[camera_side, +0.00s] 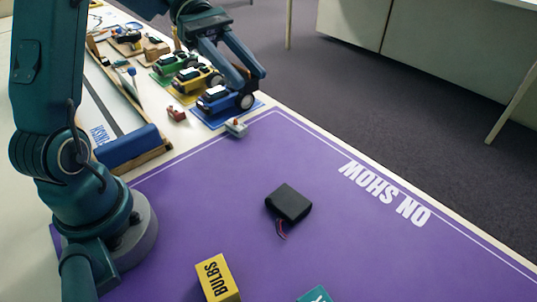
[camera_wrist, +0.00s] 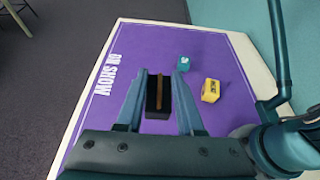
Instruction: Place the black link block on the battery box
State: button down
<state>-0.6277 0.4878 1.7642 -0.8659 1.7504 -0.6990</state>
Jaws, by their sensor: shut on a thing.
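The battery box (camera_side: 289,202) is a flat black box with thin red and dark wires, lying on the purple mat (camera_side: 340,245) in the side view. My gripper (camera_side: 252,82) is high at the top of the side view, in front of the toy cars in the picture and away from the battery box. In the wrist view my gripper (camera_wrist: 158,108) has its jaws around a black block, the link block (camera_wrist: 152,98), with a brown strip along it. The battery box is not clearly seen in the wrist view.
A yellow BULBS box (camera_side: 216,278) and a teal box (camera_side: 315,294) stand on the mat's near side. Blue (camera_side: 218,98), yellow (camera_side: 196,79) and green (camera_side: 174,63) toy cars stand at the back. A small grey part (camera_side: 236,128) lies near the mat's corner. Mat around the battery box is clear.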

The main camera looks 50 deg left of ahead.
notch_tip(320, 180, down, 7)
send_over(290, 201)
notch_tip(290, 201, down, 7)
jog(key=shift+s+r, duration=0.1)
jog(key=shift+f, duration=2)
jog(key=c, duration=0.5)
grip_release()
jog(key=shift+f, duration=0.1)
jog(key=shift+c, duration=0.2)
